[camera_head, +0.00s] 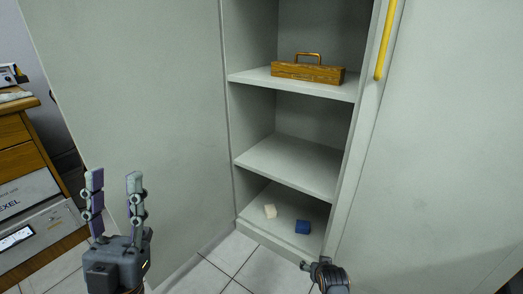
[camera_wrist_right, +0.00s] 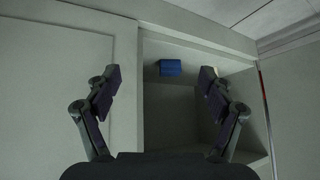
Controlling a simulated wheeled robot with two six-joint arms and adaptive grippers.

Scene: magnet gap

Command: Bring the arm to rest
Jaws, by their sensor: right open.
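My left gripper (camera_head: 115,205) is at the lower left of the head view, upright, its two fingers apart and nothing between them. My right gripper (camera_head: 309,266) shows only in part at the bottom of the head view, in front of the cabinet's bottom shelf. In the right wrist view, the right gripper's fingers (camera_wrist_right: 158,90) are spread apart and empty. A blue block (camera_head: 302,227) lies on the bottom shelf. It also shows in the wrist view (camera_wrist_right: 170,68), beyond and between the fingertips, with no contact visible. A cream block (camera_head: 269,211) lies left of it on the same shelf.
The pale cabinet stands open with three visible shelves. A wooden toolbox (camera_head: 307,72) sits on the upper shelf (camera_head: 250,77); the middle shelf (camera_head: 290,160) is empty. A yellow handle (camera_head: 386,40) is at upper right. Drawers (camera_head: 25,150) stand at far left. Tiled floor (camera_head: 222,262) is clear in front.

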